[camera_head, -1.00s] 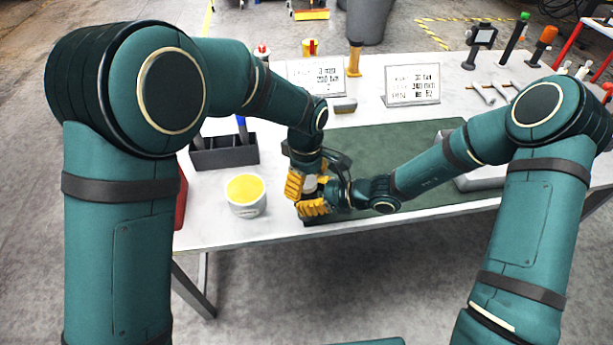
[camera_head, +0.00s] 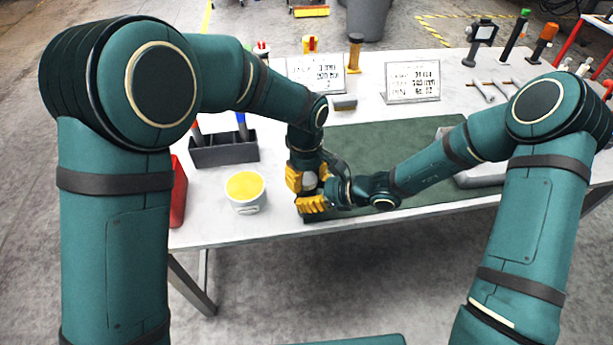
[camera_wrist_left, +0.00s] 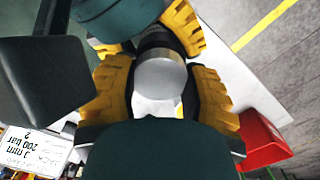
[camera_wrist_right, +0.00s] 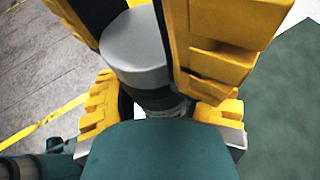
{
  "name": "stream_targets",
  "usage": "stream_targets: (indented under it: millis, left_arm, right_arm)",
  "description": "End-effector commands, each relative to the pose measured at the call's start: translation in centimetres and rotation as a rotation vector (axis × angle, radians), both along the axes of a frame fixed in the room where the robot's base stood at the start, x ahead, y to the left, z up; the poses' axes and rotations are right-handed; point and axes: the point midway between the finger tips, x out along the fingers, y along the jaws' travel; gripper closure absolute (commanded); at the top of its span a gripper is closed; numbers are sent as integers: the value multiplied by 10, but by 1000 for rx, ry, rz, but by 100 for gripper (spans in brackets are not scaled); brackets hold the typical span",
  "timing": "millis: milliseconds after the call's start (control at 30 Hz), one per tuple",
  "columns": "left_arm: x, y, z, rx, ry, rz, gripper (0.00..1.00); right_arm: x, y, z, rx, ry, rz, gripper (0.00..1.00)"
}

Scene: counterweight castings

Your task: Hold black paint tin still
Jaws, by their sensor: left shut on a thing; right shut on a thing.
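The black paint tin (camera_wrist_right: 162,100) has a dark body and a light grey top (camera_wrist_right: 135,47); it also shows in the left wrist view (camera_wrist_left: 160,76). It is at the front edge of the green mat, mostly hidden by both grippers in the head view. My left gripper (camera_head: 308,178) is shut around the grey-topped end. My right gripper (camera_head: 316,204) is shut around the dark body, close beside the left one. The yellow fingers of both grippers nearly touch. Whether the tin rests on the mat is hidden.
A white tub with yellow contents (camera_head: 246,207) stands left of the grippers. Behind it is a black tool holder (camera_head: 225,152), and a red box (camera_head: 179,190) is at the table's left edge. Sign plates (camera_head: 413,82) stand farther back. The green mat (camera_head: 380,140) is largely clear.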

Motion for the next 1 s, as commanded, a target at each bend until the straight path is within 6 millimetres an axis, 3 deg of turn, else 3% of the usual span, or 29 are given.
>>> stream_targets:
  millis: [33,100,433,733,1000]
  left_arm:
    - [0,0,0,-1,-1,0,40]
    - [0,0,0,-1,-1,1,24]
    - [0,0,3,0,-1,2,24]
    - [1,0,39,-1,-3,1,24]
    - [0,1,45,0,0,2,24]
  right_arm:
    - [0,1,1,2,-1,1,100]
    - [0,1,1,2,-1,1,100]
    - [0,0,1,2,-1,1,100]
    - [0,0,1,2,-2,0,100]
    - [0,0,1,2,-2,0,100]
